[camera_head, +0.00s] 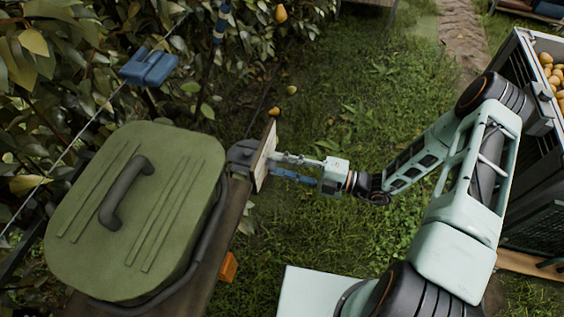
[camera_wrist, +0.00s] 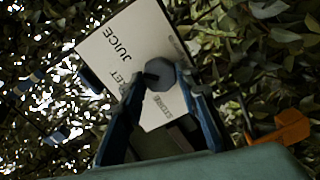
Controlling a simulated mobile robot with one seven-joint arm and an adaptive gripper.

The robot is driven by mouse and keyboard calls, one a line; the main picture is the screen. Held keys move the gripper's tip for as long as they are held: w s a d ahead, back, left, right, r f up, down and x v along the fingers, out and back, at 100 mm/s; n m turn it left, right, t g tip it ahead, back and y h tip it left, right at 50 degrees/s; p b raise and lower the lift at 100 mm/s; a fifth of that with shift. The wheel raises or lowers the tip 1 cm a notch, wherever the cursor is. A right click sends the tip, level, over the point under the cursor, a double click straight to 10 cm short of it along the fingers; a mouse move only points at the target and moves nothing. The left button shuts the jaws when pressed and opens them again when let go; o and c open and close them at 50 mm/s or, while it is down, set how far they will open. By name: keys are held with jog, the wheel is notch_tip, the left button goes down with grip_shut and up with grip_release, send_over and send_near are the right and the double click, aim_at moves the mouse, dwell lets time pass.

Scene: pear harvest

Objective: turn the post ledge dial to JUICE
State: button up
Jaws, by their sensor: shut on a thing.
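A pale dial panel (camera_head: 264,157) stands at the end of the wooden ledge, seen nearly edge-on in the head view. In the wrist view the white panel (camera_wrist: 108,47) carries the word JUICE at its upper part, a partly covered word ending in "LET", and smaller words to the right and below. The dark grey dial knob (camera_wrist: 160,72) sits between the blue fingertips of my gripper (camera_wrist: 162,84), which is shut on it. In the head view my gripper (camera_head: 276,166) reaches the panel from the right, and the knob is hidden. I cannot tell which word the knob points to.
A green lidded box (camera_head: 180,170) with a dark handle stands left of the panel. An orange piece (camera_head: 229,266) hangs at the ledge side. A blue clip (camera_head: 150,67) is on a wire by the foliage. A crate of pears (camera_head: 520,55) stands right; grass between is open.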

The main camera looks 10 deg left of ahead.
jog(key=shift+m, duration=1.2)
jog(key=o, duration=1.2)
jog(key=shift+c, duration=0.2)
jog(key=s+d, duration=0.1)
jog(key=d, duration=1.1)
